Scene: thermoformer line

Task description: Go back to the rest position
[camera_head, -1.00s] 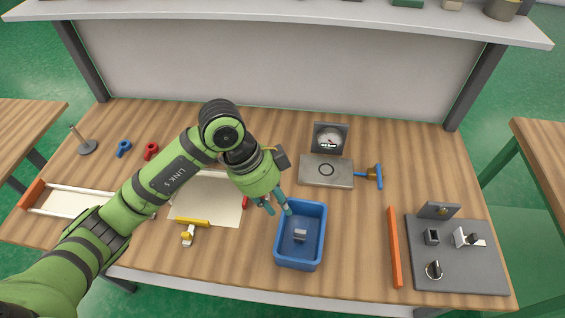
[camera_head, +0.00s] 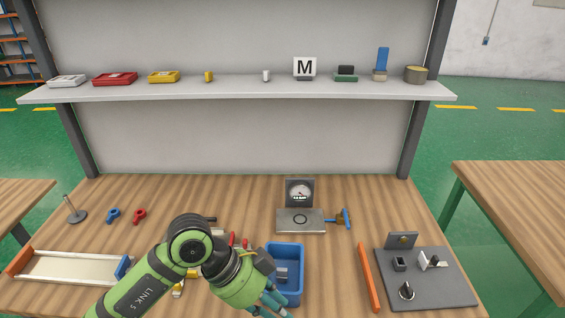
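My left arm comes in from the bottom left in the head view. My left gripper (camera_head: 271,308) points down at the bottom edge, in front of the blue bin (camera_head: 299,290) and overlapping its near left part in the picture. Its teal fingers look apart with nothing seen between them, though the tips are close to the frame edge. A small grey block (camera_head: 282,274) lies in the blue bin. My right gripper is not in view.
A gauge (camera_head: 300,193) stands behind a metal plate (camera_head: 291,227), with a blue-handled tool (camera_head: 341,219) beside it. An orange bar (camera_head: 369,277) and a dark fixture board (camera_head: 446,285) are at right. A white-railed frame (camera_head: 65,281) is at left. A shelf (camera_head: 220,91) spans the back.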

